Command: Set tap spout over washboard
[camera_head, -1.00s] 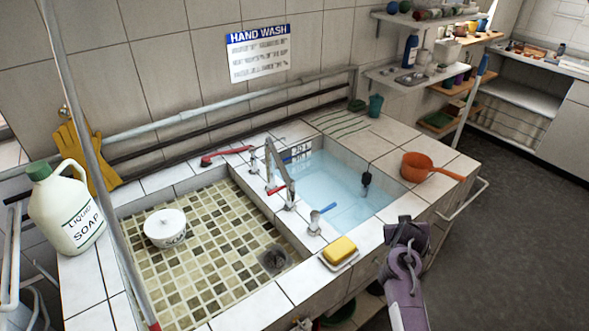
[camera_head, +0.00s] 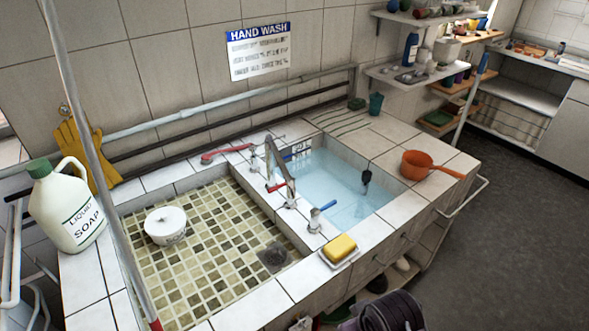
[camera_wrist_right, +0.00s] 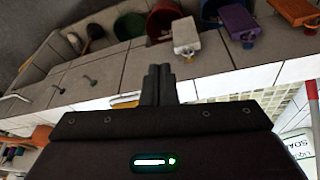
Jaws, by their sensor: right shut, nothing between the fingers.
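My right gripper (camera_wrist_right: 160,85) is shut and empty in the right wrist view, facing the counter's front. Part of my right arm shows at the head view's bottom edge, away from the spout. My left gripper is not in view.
A yellow sponge (camera_head: 340,247) sits at the front edge, an orange pan (camera_head: 420,164) at right, a soap jug (camera_head: 65,205) at left. A thin pole (camera_head: 92,150) crosses the left side.

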